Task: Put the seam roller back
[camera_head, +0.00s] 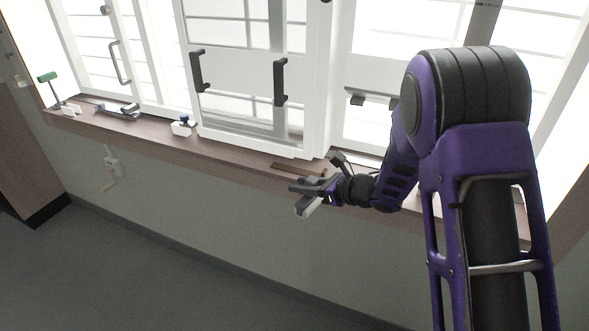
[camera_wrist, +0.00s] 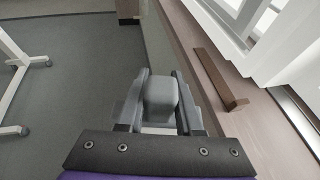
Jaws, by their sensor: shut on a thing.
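My gripper (camera_head: 303,190) is held out just in front of the window sill, over the floor side. It is shut on a grey and white thing, which I take for the seam roller (camera_head: 307,207); it hangs tilted below the fingers. In the wrist view the seam roller (camera_wrist: 160,97) shows as a rounded grey block between the two fingers, with a white part nearer the palm. Its roller end cannot be made out.
The brown sill (camera_head: 152,131) carries a brown strip (camera_wrist: 220,78) close to my gripper. Further left are a blue-knobbed white item (camera_head: 182,126), a dark metal tool (camera_head: 118,110) and a green-topped tool (camera_head: 48,78) by a white holder (camera_head: 71,108). White window frames stand behind.

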